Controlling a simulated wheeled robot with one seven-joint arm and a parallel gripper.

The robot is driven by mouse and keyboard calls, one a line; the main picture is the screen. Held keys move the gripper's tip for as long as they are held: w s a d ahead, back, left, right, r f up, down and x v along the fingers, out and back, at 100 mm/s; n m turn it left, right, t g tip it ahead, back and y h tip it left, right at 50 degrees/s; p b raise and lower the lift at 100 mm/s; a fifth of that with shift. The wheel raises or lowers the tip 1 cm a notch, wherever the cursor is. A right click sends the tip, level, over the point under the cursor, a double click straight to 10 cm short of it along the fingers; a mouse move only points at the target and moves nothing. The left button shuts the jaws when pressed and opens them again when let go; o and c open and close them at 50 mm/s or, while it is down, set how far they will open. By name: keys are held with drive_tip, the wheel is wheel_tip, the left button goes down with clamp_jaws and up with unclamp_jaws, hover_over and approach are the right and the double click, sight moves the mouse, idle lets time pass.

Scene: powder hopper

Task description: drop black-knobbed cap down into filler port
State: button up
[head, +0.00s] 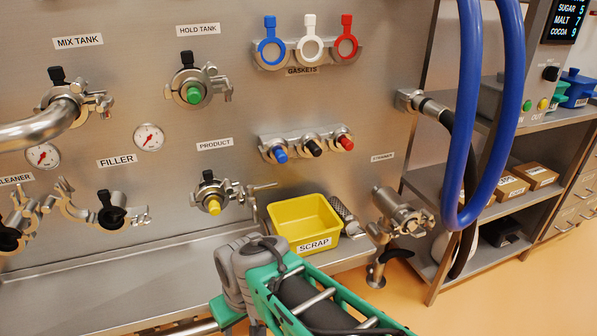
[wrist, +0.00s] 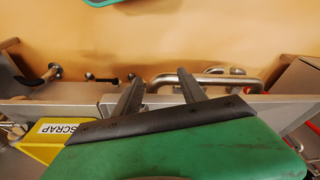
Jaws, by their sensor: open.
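The black-knobbed cap (head: 312,146) sits in a wall rack between a blue-knobbed cap (head: 279,153) and a red-knobbed cap (head: 345,142). The filler port (head: 111,213) is at the lower left of the steel panel, under the FILLER label (head: 117,160). A black tabbed gasket shows on it, and its clamp (head: 75,206) looks swung open. My gripper (wrist: 160,75) is open and empty in the wrist view, its two dark fingers apart. In the head view my arm is at bottom centre, below the rack and right of the port; the fingers are not visible there.
A yellow scrap bin (head: 304,222) stands on the ledge near my arm, and the wrist view shows it at left (wrist: 40,148). A strainer fitting (head: 400,212) juts out right of it. Blue hoses (head: 463,120) hang farther right. The ledge (head: 120,285) at left is clear.

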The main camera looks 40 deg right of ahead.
drive_tip(key=w+d+r+t+y, duration=0.1)
drive_tip(key=w+d+r+t, duration=0.15)
drive_tip(key=w+d, duration=0.35)
drive_tip(key=w+d+r+t, duration=0.2)
drive_tip(key=w+d+t, duration=0.2)
drive_tip(key=w, duration=0.4)
drive_tip(key=m+t+h+p, duration=0.35)
drive_tip(key=t+h, duration=0.25)
drive_tip(key=t, duration=0.2)
approach(318, 153)
drive_tip(key=p+x, duration=0.1)
drive_tip(key=x, duration=1)
drive_tip(key=shift+w, duration=0.25)
drive_tip(key=shift+d, duration=0.1)
clamp_jaws()
